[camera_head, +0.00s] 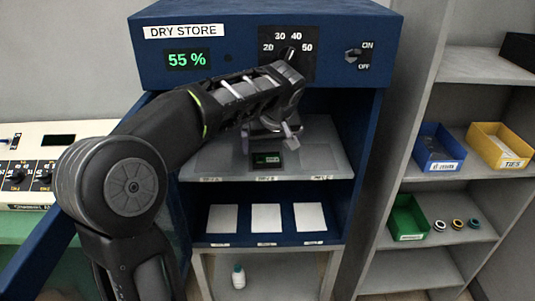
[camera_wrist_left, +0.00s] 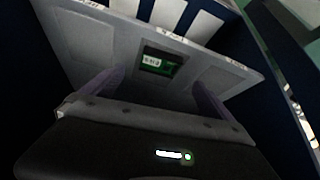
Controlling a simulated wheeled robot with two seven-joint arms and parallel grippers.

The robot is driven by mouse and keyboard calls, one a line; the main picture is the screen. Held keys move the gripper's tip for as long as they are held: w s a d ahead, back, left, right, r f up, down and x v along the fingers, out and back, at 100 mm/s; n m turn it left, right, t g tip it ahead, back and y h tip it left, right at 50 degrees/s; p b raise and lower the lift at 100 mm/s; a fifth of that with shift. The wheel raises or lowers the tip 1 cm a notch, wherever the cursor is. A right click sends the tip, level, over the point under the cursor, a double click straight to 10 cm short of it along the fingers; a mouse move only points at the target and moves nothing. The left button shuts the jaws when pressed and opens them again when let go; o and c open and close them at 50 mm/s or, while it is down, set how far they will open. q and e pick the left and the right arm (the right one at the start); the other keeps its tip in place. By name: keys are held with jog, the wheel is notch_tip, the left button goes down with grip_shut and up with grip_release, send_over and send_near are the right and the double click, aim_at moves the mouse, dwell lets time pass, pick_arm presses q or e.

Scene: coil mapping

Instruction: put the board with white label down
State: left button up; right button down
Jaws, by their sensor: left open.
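The board with white label (camera_head: 267,159) is a small dark green board lying on the upper shelf (camera_head: 325,160) of the blue dry store cabinet, near the middle. In the left wrist view the board (camera_wrist_left: 160,62) shows its white label and lies ahead of the fingers, not between them. My left gripper (camera_head: 278,132) is inside the cabinet, just behind and above the board in the picture. Its two fingers (camera_wrist_left: 158,80) are spread apart with nothing between them. My right gripper is in neither view.
The lower cabinet shelf has three pale pads (camera_head: 266,217). The cabinet's control panel (camera_head: 285,45) hangs close above my left arm. The open blue door (camera_head: 40,240) is at left. Shelves at right hold blue (camera_head: 438,148), yellow (camera_head: 500,146) and green (camera_head: 408,218) bins.

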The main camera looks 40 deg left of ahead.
pick_arm(q)
jog(key=v, duration=0.5)
dwell(0.5)
